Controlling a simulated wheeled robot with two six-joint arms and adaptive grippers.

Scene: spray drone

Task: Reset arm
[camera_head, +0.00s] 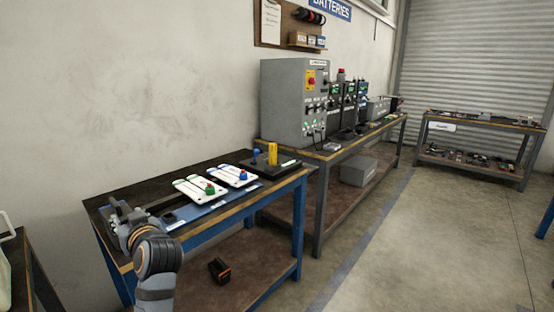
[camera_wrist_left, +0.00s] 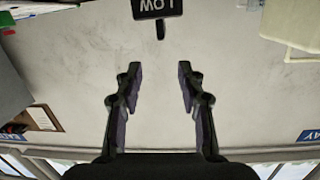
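My left arm comes in at the bottom left of the head view, with its gripper (camera_head: 122,216) near the front left corner of the blue-legged table (camera_head: 150,190). In the left wrist view the two fingers of this gripper (camera_wrist_left: 159,80) stand wide apart with nothing between them. Pale wall shows behind them, and the picture is upside down. My right arm and gripper do not show.
Two white trays with a green knob (camera_head: 209,188) and a blue knob (camera_head: 241,174) lie on the table. A yellow object (camera_head: 272,153) stands behind them. A grey cabinet (camera_head: 290,105) stands on the farther bench. The floor at the right (camera_head: 430,240) is clear.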

